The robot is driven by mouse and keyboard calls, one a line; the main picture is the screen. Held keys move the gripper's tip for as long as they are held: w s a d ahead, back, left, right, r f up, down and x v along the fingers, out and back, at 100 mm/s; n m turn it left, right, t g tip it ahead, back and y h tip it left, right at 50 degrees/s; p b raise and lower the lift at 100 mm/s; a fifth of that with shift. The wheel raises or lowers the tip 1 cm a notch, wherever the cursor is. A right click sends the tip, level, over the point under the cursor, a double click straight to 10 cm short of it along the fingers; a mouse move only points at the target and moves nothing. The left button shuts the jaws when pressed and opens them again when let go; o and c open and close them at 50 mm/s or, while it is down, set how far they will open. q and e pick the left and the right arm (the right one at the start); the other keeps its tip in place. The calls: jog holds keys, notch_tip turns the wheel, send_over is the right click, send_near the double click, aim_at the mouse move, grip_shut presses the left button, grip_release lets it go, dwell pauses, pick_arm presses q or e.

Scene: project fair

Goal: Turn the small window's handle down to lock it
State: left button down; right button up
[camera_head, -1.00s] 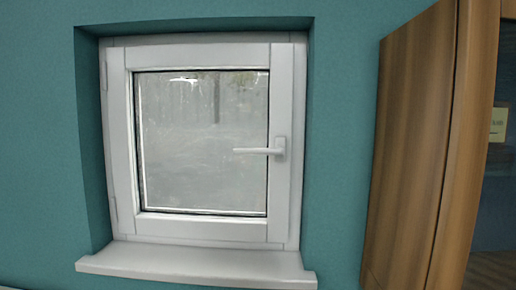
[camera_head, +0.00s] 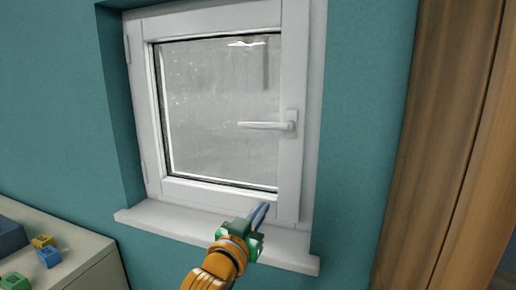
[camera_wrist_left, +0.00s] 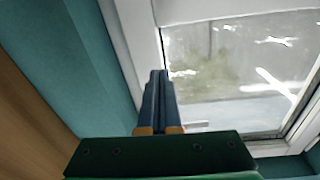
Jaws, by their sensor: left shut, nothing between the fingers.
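The small window (camera_head: 172,190) has a white frame and sits in a recess in a teal wall, and its sash looks closed. Its white handle (camera_head: 265,126) is on the right side of the sash, with the lever pointing left, about level. My left gripper (camera_head: 262,212) is in front of the window's lower right part, below the handle and apart from it. Its blue fingers are shut and empty. In the left wrist view the shut fingers (camera_wrist_left: 158,95) point toward the window frame and glass (camera_wrist_left: 235,75). My right gripper is not in view.
A white sill (camera_head: 180,222) juts out under the window. A brown wooden door or cabinet (camera_head: 440,140) stands at the right. A pale cabinet top (camera_head: 75,245) with blue, yellow and green blocks (camera_head: 42,241) is at lower left. The wall between is bare.

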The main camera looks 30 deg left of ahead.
pick_arm(q)
jog(key=s+a+r+n+t+y, duration=0.1)
jog(key=s+a+r+t+y, duration=0.15)
jog(key=r, duration=0.65)
jog(key=s+a+r+n+t+y, duration=0.1)
jog(key=s+r+t, duration=0.15)
jog(key=r, duration=0.55)
notch_tip(320, 180, up, 6)
jog(key=p, duration=0.6)
send_over(250, 124)
jog(key=s+d, duration=0.1)
jog(key=s, duration=0.2)
jog(key=shift+h, duration=0.25)
jog(key=f, duration=0.2)
jog(key=w+f, duration=0.1)
jog(key=f, duration=0.1)
jog(key=shift+f+p, duration=0.3)
jog(key=shift+f, duration=0.05)
jog(key=shift+w, duration=0.1)
